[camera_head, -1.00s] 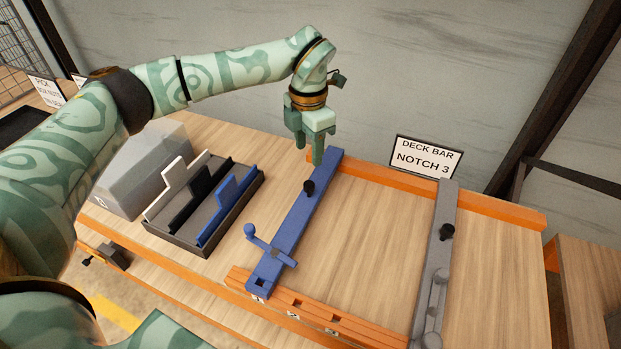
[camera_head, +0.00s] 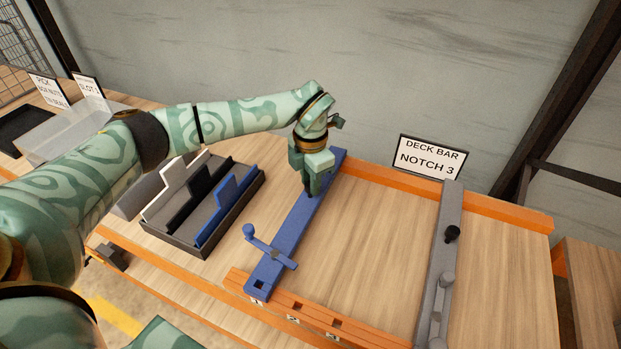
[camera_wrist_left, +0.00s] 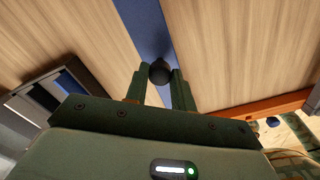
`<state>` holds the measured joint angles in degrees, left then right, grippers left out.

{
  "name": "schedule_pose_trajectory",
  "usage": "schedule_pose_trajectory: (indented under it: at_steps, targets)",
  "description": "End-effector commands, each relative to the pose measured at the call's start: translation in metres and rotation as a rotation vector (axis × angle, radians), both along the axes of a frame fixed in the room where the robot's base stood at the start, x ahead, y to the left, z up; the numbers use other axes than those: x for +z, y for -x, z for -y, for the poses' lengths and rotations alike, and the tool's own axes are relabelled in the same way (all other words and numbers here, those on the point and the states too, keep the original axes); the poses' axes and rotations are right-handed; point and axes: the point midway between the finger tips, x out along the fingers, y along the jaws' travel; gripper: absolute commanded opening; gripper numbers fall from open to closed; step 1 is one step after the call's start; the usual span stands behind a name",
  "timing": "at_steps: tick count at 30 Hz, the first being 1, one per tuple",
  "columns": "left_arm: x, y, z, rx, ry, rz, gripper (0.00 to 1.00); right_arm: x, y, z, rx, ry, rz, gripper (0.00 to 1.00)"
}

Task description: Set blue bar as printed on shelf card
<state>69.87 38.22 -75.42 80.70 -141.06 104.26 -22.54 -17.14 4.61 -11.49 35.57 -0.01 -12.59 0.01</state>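The blue bar (camera_head: 290,232) lies across the table from the rear orange rail to the front orange rail (camera_head: 318,314), its front end at the rail's left end. The shelf card (camera_head: 431,157) reads "DECK BAR NOTCH 3". My left gripper (camera_head: 308,190) is down at the black knob on the blue bar. In the left wrist view the knob (camera_wrist_left: 159,72) sits between the tips of my left gripper (camera_wrist_left: 158,80). The fingers look open around it, very close to its sides. My right gripper is not in view.
A grey bar (camera_head: 440,265) with a black knob spans the rails at the right. A dark tray (camera_head: 182,242) holding white, black and blue upright pieces stands left of the blue bar. The front rail has square notches with small labels. The table between the bars is clear.

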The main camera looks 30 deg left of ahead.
Motion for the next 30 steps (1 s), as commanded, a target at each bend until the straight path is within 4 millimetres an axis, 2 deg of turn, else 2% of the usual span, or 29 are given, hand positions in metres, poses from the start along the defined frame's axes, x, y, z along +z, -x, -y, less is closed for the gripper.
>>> schedule_pose_trajectory:
  at_steps: [6, 11, 17, 24, 30]
  targets:
    - [0.001, 0.000, 0.002, -0.001, 0.001, 0.001, 0.00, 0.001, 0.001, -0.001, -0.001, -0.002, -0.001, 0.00]
    - [0.002, -0.001, 0.021, -0.003, 0.001, 0.001, 0.00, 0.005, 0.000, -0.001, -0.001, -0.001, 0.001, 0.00]
    - [0.003, -0.004, 0.068, -0.007, 0.002, 0.002, 0.00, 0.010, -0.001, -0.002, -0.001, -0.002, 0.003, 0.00]
    - [0.001, -0.008, 0.124, -0.003, 0.002, 0.003, 0.00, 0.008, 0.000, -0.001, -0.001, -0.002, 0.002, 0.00]
    - [0.001, -0.010, 0.154, -0.001, 0.002, 0.003, 0.00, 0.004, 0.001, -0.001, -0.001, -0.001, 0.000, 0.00]
